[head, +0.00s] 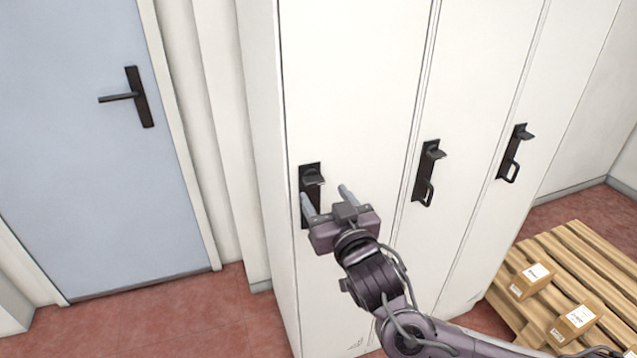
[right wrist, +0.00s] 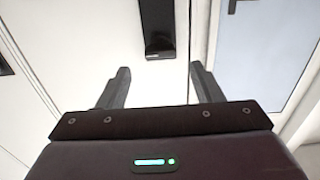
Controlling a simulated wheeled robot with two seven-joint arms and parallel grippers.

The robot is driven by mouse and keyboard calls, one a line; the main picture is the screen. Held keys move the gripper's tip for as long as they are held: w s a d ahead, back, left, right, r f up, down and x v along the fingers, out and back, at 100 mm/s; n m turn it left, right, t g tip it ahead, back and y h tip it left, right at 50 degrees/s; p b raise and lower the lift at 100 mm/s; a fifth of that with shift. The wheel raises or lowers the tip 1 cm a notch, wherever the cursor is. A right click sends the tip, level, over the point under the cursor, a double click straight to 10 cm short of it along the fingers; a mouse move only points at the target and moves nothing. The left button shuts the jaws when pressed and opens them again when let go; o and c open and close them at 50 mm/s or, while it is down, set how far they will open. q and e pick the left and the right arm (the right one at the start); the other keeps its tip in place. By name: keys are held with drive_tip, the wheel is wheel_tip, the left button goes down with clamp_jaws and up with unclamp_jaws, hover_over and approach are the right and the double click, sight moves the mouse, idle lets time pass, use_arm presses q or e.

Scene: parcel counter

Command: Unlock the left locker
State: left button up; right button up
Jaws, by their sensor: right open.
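The left locker (head: 345,75) is a tall white door, shut, with a black lock plate (head: 310,169) that has a dark turn piece jutting out near its top. My right gripper (head: 325,194) is open, its two grey fingers pointing at this door around the lower part of the plate. The gripper partly hides the plate's lower end, so its handle is not clear. In the right wrist view, the plate (right wrist: 159,28) lies beyond the fingertips, between their lines. Nothing is between the fingers (right wrist: 160,72), and I see no clear contact. My left gripper is out of view.
Two more lockers to the right have similar black handles (head: 427,172) (head: 511,153). A pale blue door (head: 75,150) with a black lever stands at left. A wooden pallet (head: 585,245) with small cartons is at lower right. Red floor at lower left is clear.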

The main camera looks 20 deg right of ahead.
sight(316, 183)
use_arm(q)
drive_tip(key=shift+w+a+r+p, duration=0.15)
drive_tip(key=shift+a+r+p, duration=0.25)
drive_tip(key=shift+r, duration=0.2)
use_arm(e)
drive_tip(key=shift+w+a, duration=0.1)
drive_tip(key=shift+w, duration=2.2)
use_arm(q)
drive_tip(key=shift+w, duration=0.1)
use_arm(e)
drive_tip(key=shift+c, duration=0.4)
drive_tip(key=c, duration=0.9)
